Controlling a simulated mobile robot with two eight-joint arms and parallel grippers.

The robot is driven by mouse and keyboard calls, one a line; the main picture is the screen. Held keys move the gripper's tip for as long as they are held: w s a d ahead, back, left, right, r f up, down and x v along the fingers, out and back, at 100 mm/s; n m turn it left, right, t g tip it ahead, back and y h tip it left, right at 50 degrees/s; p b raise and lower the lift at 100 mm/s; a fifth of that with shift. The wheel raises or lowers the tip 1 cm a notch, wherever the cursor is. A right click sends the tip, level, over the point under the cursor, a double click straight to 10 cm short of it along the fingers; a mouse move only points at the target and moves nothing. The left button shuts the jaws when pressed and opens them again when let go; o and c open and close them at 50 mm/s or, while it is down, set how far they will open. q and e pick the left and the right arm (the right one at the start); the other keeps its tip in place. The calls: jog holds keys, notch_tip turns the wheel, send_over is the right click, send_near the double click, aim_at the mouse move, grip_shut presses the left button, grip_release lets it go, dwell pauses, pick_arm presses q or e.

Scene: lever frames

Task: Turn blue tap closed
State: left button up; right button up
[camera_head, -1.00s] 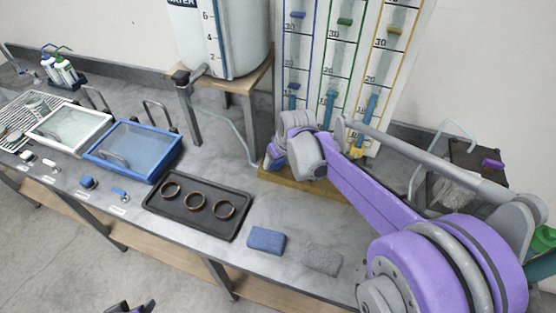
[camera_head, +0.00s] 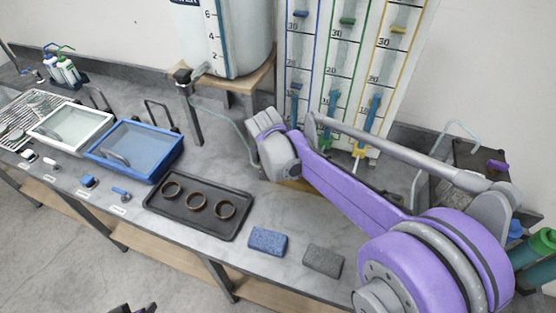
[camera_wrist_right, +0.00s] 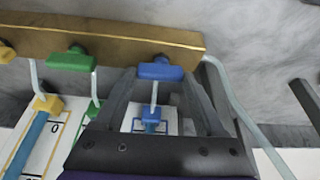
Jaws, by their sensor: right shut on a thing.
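The blue tap (camera_wrist_right: 160,70) is on the wooden beam at the foot of the gauge board. In the right wrist view its handle lies roughly along the beam, like the green tap (camera_wrist_right: 71,59). My right gripper (camera_wrist_right: 160,78) has its fingers on either side of the blue handle and is shut on it. In the head view my right wrist hides the blue tap and the gripper's fingertips.
A yellow tap (camera_wrist_right: 6,52) sits farther along the beam (camera_wrist_right: 115,37). A pale hose (camera_wrist_right: 240,110) runs beside the beam's end. The bench holds a black tray (camera_head: 197,231) with rings, a blue sponge (camera_head: 267,242), a grey sponge (camera_head: 322,261) and a blue-rimmed tray (camera_head: 160,172).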

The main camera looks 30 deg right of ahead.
jog(key=shift+m, duration=0.5)
jog(key=o, duration=1.3)
jog(key=v, duration=1.1)
jog(key=shift+w+p, duration=0.15)
jog(key=shift+p, duration=0.2)
jog(key=shift+f, duration=0.15)
